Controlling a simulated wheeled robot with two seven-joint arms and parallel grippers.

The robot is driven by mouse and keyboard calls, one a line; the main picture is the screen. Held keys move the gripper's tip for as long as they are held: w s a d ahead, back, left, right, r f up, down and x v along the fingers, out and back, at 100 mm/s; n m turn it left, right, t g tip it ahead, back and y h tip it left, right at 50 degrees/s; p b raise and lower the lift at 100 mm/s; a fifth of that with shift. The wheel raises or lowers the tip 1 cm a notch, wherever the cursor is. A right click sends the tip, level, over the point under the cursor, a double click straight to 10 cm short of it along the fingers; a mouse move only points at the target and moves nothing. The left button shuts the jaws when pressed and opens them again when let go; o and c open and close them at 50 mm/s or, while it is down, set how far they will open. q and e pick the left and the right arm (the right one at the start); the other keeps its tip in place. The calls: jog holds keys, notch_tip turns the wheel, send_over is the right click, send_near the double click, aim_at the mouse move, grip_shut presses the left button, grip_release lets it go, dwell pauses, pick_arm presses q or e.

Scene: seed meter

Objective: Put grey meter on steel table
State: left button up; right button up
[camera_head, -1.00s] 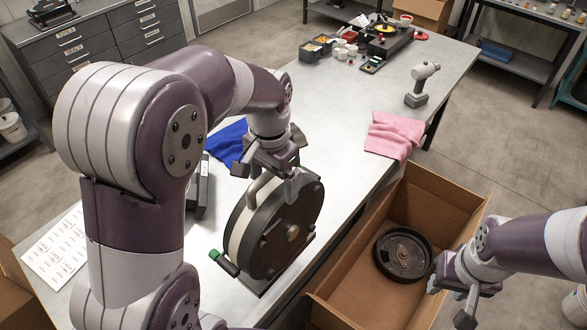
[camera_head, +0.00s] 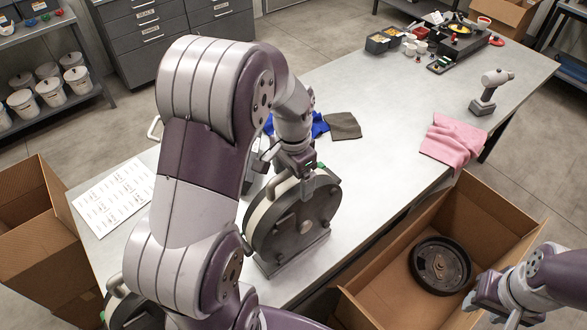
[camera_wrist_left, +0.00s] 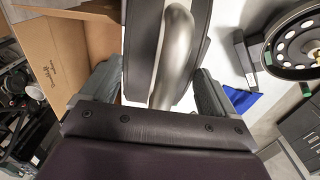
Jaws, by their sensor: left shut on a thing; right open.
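The grey meter (camera_head: 310,215), a dark round housing with a pale rim and flat base, stands upright over the near part of the steel table (camera_head: 380,130). My left gripper (camera_head: 290,165) is shut on its top handle, which shows as a curved metal bar (camera_wrist_left: 175,60) between the fingers in the left wrist view. The base is at or just above the tabletop; I cannot tell whether it touches. My right gripper (camera_head: 490,305) is open and empty at the lower right, by the cardboard box (camera_head: 375,305).
A black disc (camera_head: 440,265) lies in that box. A second round device (camera_head: 128,308) shows partly behind my left arm. Clear tabletop extends beyond the meter.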

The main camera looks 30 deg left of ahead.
pick_arm(q)
jog(key=shift+r, duration=0.15)
jog(key=o, duration=1.7)
jog(key=shift+s+f, duration=0.15)
jog(key=shift+f, duration=0.05)
jog(key=shift+o, duration=0.5)
jog(key=shift+d, duration=0.1)
jog(key=shift+r, duration=0.1)
